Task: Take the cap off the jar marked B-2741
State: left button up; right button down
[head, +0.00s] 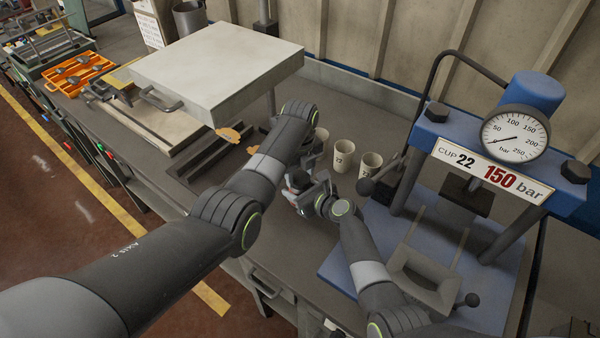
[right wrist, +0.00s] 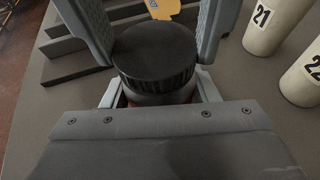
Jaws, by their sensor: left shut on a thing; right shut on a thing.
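The jar's round black cap (right wrist: 155,55), with a ribbed side, fills the middle of the right wrist view. The dark top of the jar body (right wrist: 155,98) shows just under it, with a little orange-red at the edge. The cap sits on the jar; I see no clear gap. My left gripper (head: 304,178) has its two textured grey fingers on either side of the cap. My right gripper (right wrist: 157,92) has its light grey fingers on either side of the jar below the cap. In the head view the grippers and arms mostly hide the jar. No B-2741 marking is readable.
Pale numbered cups (head: 343,156) stand close behind the grippers. A blue press (head: 440,130) with a gauge (head: 515,135) stands at the right. A large pale slab (head: 215,65), dark bars (head: 205,158) and an orange tray (head: 78,72) lie to the left.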

pick_arm(q)
jog(key=n, duration=1.1)
jog(key=shift+n, duration=0.4)
jog(key=o, duration=1.1)
jog(key=shift+s, duration=0.1)
jog(key=shift+d, duration=0.1)
